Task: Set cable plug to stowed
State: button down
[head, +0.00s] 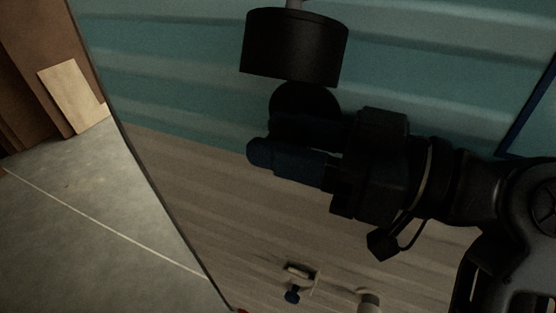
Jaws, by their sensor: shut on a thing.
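The cable plug (294,48) looks like a wide black cylinder with a thin grey stem or cable rising from its top at the upper edge of the head view. A rounded black part (304,98) shows just below it and runs down to the fingers. My gripper (285,150) reaches in from the right, its dark fingers pointing left. It is shut on this lower black part, which seems to belong to the plug. The fingers hide the exact grip, and the dark surfaces blend together. I cannot tell where the plug stows.
The camper wall is ribbed teal (170,60) above and wood-toned (200,190) below. Small fittings (298,275) and (368,300) project from it at the bottom. Grey floor (80,220) is clear at left, with a pale board (73,97) behind.

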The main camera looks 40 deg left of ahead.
jog(key=shift+w, duration=0.1)
jog(key=c, duration=0.7)
grip_release()
jog(key=shift+c, duration=0.2)
jog(key=b+v, duration=0.1)
jog(key=v, duration=0.6)
jog(key=shift+d+b, duration=0.3)
jog(key=shift+d, duration=0.1)
